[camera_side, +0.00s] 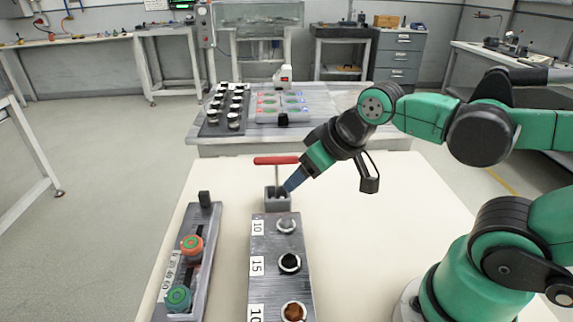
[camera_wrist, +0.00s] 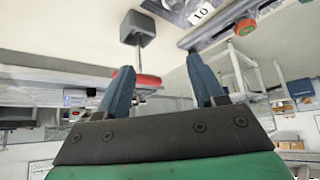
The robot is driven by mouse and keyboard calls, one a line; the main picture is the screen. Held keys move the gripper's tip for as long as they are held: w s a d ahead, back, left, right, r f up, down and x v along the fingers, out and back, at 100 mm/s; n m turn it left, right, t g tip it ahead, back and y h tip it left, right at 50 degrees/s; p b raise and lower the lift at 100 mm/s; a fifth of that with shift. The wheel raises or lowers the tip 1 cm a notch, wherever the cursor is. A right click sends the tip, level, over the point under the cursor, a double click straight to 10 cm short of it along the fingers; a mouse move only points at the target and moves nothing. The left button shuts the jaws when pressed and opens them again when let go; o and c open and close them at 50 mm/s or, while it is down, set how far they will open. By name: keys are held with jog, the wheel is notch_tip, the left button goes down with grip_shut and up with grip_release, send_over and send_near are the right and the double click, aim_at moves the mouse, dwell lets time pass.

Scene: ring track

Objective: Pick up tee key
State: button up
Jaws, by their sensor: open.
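The tee key has a red crossbar handle (camera_side: 276,160) and a thin metal stem. It stands upright in a small grey holder block (camera_side: 270,202) at the far end of the numbered rail. My gripper (camera_side: 290,188) is open, its blue fingers slanting down just right of the stem, below the handle in the picture. In the wrist view the fingers of my gripper (camera_wrist: 161,65) are apart and empty. The red handle (camera_wrist: 148,81) shows close beside the left finger, which hides part of it. I cannot tell whether they touch.
The dark numbered rail (camera_side: 259,268) with several round sockets runs toward the camera. A second rail (camera_side: 205,222) with orange and green knobs lies to its left. A bench (camera_side: 330,137) with a tray of black-and-white parts stands behind.

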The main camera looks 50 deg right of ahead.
aim_at(277, 161)
jog(key=w+d+n+g, duration=0.1)
jog(key=w+n+g, duration=0.1)
jog(key=w, duration=0.1)
jog(key=w+d+n+g, duration=0.1)
jog(key=w+n+g, duration=0.1)
jog(key=w, duration=0.1)
jog(key=w+d+n+g, duration=0.2)
jog(key=w, duration=0.1)
jog(key=shift+w+f, duration=0.4)
jog(key=shift+w+d+f+g, duration=0.25)
jog(key=shift+w+f+g, duration=0.15)
jog(key=shift+g, duration=0.1)
jog(key=shift+f+n, duration=0.25)
jog(key=shift+n, duration=0.05)
jog(key=shift+f, duration=2.6)
grip_shut()
